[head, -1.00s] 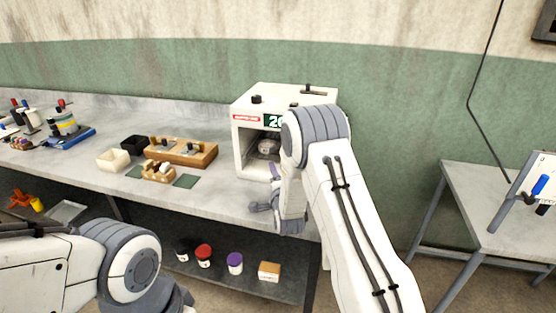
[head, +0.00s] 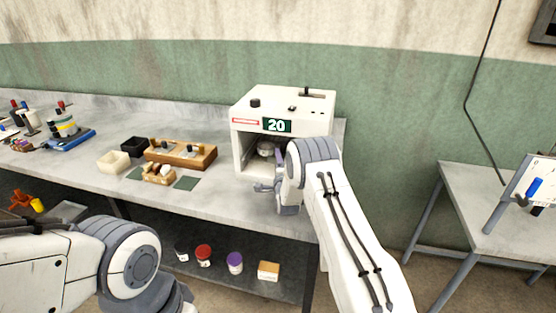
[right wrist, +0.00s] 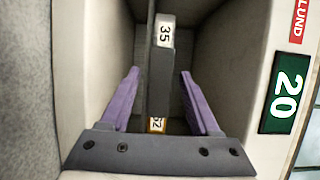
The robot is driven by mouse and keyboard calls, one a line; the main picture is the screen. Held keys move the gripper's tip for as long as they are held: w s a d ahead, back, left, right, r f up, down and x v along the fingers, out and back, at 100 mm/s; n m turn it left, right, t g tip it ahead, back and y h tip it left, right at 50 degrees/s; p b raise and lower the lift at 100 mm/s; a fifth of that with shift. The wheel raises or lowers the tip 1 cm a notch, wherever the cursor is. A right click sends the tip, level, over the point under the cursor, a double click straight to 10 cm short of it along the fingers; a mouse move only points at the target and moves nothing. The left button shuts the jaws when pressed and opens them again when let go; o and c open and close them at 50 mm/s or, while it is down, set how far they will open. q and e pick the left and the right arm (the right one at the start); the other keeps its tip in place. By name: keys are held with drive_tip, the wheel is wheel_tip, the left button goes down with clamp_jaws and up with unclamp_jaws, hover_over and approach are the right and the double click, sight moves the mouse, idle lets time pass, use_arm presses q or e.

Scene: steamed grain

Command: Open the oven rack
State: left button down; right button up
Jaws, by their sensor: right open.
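The white oven (head: 284,101) stands on the bench with a green "20" display, and its front is open. The right wrist view looks into its chamber, where a dark grey rack bar (right wrist: 159,85) runs between the fingers, with a "35" label at its far end and another label near the palm. My right gripper (right wrist: 159,72) is open, with one purple finger on each side of the bar and gaps showing. Only my left arm's links show at the lower left.
A wooden block (head: 182,154) with small items, a black box (head: 134,146) and a cream box (head: 113,161) stand left of the oven. Coloured jars sit on the shelf below. A side table (head: 490,200) stands at the right.

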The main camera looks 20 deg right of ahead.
drive_tip(key=shift+w, duration=0.15)
drive_tip(key=shift+c, duration=0.3)
clamp_jaws()
